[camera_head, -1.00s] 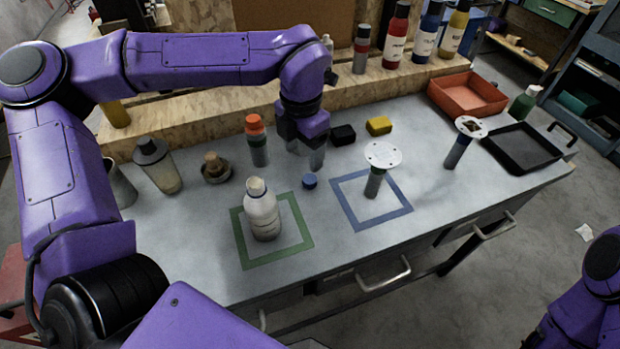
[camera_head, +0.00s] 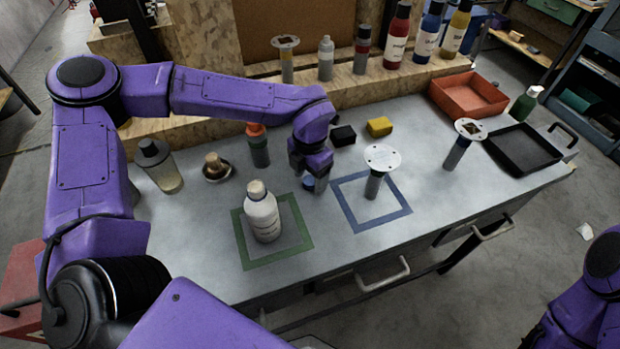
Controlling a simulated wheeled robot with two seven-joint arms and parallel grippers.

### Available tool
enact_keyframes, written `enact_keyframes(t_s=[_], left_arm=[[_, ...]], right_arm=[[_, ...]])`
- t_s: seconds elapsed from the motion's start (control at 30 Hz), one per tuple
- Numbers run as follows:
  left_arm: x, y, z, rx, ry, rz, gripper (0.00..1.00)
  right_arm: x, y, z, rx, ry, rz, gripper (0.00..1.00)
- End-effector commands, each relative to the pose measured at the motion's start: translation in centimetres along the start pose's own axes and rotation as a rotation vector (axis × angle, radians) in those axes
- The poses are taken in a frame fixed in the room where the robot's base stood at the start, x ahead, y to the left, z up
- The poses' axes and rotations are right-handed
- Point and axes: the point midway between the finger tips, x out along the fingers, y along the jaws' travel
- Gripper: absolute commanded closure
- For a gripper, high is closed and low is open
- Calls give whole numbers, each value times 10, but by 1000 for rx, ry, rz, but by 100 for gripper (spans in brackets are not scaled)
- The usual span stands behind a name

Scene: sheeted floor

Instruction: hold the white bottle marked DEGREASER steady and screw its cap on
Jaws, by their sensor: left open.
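The white bottle (camera_head: 263,216) stands upright inside the green square outline (camera_head: 274,258). Its label is too small to read, and its cream-coloured top shows no blue cap on it.
An orange-topped bottle (camera_head: 258,147) stands behind the white bottle. A round-topped post (camera_head: 382,160) stands in the blue square (camera_head: 398,213). Black and yellow blocks (camera_head: 379,126) lie behind my left gripper. Red (camera_head: 444,97) and black trays sit at the right. The table's front is clear.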

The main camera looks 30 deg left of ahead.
Motion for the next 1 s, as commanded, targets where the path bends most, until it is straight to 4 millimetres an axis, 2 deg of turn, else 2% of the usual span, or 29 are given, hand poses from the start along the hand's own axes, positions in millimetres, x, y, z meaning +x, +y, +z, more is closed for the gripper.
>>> enact_keyframes(t_s=[0.3, 0.37, 0.4, 0.47, 0.5, 0.87, 1.0], left_arm=[[1, 0, 0, 1, -1, 0, 34], [0, 0, 0, 1, -1, 0, 53], [0, 0, 0, 1, -1, 0, 66], [0, 0, 0, 1, -1, 0, 86], [0, 0, 0, 1, -1, 0, 92], [-1, 0, 0, 0, -2, 0, 93], [-11, 0, 1, 1, -5, 1, 93]], right_arm=[[0, 0, 0, 0, 0, 0, 33], [0, 0, 0, 0, 0, 0, 33], [0, 0, 0, 0, 0, 0, 33], [0, 0, 0, 0, 0, 0, 33], [0, 0, 0, 0, 0, 0, 33], [0, 0, 0, 0, 0, 0, 33], [1, 0, 0, 0, 0, 0, 33]])
